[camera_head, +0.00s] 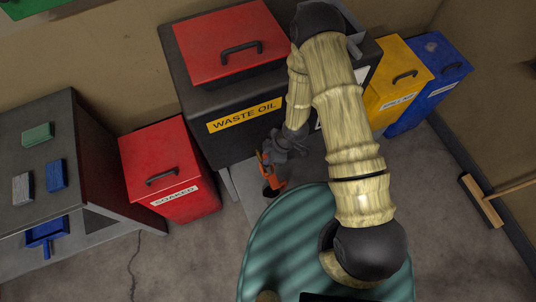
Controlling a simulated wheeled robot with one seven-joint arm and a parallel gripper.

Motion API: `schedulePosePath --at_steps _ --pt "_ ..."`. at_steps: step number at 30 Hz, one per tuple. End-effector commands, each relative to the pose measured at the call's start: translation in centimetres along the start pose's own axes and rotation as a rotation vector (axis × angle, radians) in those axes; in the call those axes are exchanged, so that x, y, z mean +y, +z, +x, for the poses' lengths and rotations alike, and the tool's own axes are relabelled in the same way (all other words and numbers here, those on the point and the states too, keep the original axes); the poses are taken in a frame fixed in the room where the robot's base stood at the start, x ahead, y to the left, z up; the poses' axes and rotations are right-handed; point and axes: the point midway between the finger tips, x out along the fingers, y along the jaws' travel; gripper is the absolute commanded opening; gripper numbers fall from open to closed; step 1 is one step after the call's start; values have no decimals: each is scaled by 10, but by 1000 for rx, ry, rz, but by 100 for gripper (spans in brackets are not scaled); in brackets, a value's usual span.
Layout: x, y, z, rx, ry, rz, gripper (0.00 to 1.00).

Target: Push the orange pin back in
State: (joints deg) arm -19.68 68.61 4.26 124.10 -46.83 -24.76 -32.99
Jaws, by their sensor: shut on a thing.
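An orange piece (271,176), which may be the pin, shows in front of the black waste oil box, just above the edge of the green round surface. It looks upright with a bend, and a dark part is at its lower end. My gripper (274,157) is dark grey and reaches down to its upper part. The gripper is shut on the orange piece, as far as this small view shows. The fingertips and the part of the piece between them are mostly hidden. I cannot tell what the piece is set in.
The black box (215,146) with a red lid (229,45) stands close behind my gripper. A red bin (170,180) is at left, yellow (399,72) and blue (432,75) bins at right. A broom (482,201) lies at far right. The green surface (283,240) is in front.

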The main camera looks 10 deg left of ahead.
Motion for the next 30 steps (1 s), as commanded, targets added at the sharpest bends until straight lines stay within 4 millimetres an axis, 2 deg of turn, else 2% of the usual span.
schedulePosePath --at_steps 30 --pt "0 6 14 0 0 1 0"
